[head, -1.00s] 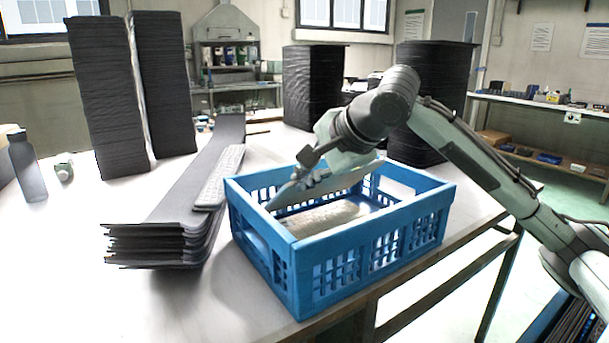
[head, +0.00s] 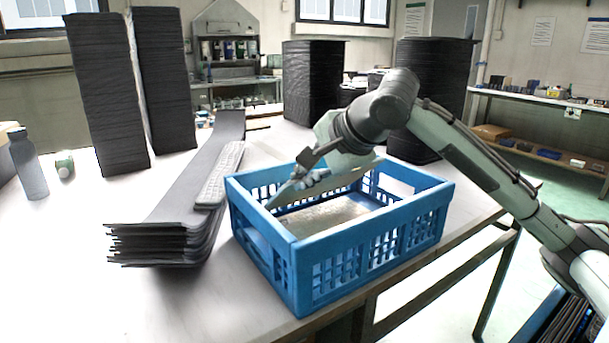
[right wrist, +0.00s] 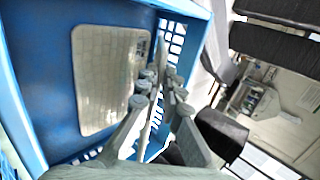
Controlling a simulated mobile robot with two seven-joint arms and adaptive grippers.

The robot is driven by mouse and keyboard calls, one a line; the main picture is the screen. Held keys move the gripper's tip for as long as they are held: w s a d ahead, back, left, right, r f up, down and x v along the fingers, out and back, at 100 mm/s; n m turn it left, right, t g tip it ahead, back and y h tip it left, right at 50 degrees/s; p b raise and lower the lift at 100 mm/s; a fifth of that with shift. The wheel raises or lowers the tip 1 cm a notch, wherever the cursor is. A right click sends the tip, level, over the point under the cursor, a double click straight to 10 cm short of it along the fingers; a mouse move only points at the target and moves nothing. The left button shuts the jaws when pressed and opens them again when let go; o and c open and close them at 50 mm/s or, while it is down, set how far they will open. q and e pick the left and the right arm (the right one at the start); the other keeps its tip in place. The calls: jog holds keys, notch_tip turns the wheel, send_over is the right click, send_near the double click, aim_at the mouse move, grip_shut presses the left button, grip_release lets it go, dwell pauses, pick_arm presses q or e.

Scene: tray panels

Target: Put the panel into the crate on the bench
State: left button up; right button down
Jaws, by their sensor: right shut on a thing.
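The blue crate (head: 372,248) stands on the bench (head: 200,290) near its front edge. My right gripper (head: 300,182) is low over the crate's opening. It is shut on a thin grey panel (head: 345,184), held tilted, with its lower left end close to the crate's left rim. In the right wrist view the held panel (right wrist: 160,62) shows nearly edge-on between the fingers (right wrist: 158,88). Another light, grid-textured panel (head: 325,214) lies in the crate; it also shows in the right wrist view (right wrist: 108,75). My left gripper is out of view.
A stack of long dark trays (head: 165,240) lies left of the crate, with a light textured strip (head: 221,173) on it. Tall dark stacks (head: 108,95) stand behind, and others (head: 313,85) at the back. A bottle (head: 28,165) stands far left. The front left bench is clear.

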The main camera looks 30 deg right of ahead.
jog(key=shift+f, duration=0.2)
jog(key=shift+f+b, duration=0.65)
jog(key=shift+f, duration=0.65)
dwell(0.5)
jog(key=c, duration=1.6)
grip_release()
jog(key=shift+r, duration=0.1)
jog(key=v, duration=1.2)
jog(key=shift+s, duration=0.1)
